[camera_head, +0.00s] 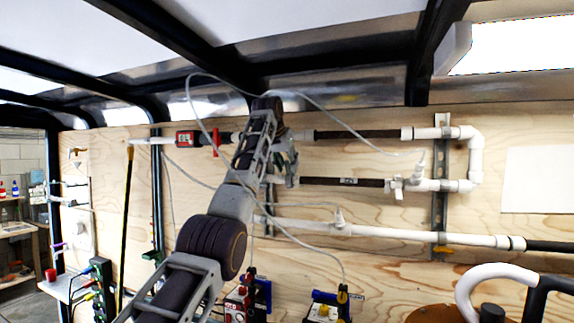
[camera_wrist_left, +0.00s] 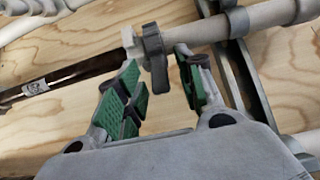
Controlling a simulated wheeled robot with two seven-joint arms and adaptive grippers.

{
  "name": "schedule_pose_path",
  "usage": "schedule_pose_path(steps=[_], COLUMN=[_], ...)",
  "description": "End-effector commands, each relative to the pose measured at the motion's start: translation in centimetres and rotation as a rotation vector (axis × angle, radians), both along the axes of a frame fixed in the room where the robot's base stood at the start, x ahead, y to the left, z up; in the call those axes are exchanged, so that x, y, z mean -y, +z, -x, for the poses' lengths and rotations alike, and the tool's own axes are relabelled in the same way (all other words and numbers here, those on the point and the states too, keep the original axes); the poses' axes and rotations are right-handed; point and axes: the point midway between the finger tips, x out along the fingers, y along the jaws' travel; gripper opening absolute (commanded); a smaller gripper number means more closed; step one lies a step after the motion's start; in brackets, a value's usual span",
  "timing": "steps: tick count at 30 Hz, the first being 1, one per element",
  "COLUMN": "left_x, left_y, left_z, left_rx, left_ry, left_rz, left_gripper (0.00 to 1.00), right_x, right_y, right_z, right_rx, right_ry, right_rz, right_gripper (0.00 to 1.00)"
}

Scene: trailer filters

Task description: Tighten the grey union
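The grey union (camera_wrist_left: 154,58) shows in the left wrist view, a dark grey winged collar on a pipe line. A dark pipe (camera_wrist_left: 70,75) with a white label and a whitish end piece runs to its left, and a light grey pipe (camera_wrist_left: 230,24) to its right. My left gripper (camera_wrist_left: 160,85) is open with green pads, one finger on each side of the union; contact cannot be told. In the head view my left gripper (camera_head: 286,164) is at the wall pipes, partly hidden by my arm, and the union is not clear there. My right gripper is not in view.
An upper dark pipe (camera_head: 355,134) and a lower white pipe (camera_head: 400,233) run along the plywood wall. A red valve handle (camera_head: 215,142) is left of my arm. Thin grey hoses loop around the arm. Pumps (camera_head: 323,307) and a white curved pipe (camera_head: 490,275) stand below.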

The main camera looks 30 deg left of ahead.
Motion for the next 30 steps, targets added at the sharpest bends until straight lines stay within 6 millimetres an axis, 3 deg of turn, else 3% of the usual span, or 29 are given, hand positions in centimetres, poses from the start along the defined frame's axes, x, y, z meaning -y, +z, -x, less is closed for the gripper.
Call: schedule_pose_path(steps=[8, 21, 30], left_x=[0.3, 1.4, 1.9], left_y=[1.6, 6.3, 8.3], left_z=[1.4, 5.8, 7.7], left_rx=[0.003, 0.004, 0.004], left_ry=[0.000, 0.000, 0.000], left_rz=[-0.001, -0.001, -0.001], left_gripper=[0.38, 0.38, 0.38], right_x=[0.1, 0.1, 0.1], right_y=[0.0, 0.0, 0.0], right_z=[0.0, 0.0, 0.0], right_rx=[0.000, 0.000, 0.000], right_ry=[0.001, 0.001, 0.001], right_rz=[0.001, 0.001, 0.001], right_gripper=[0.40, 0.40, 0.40])
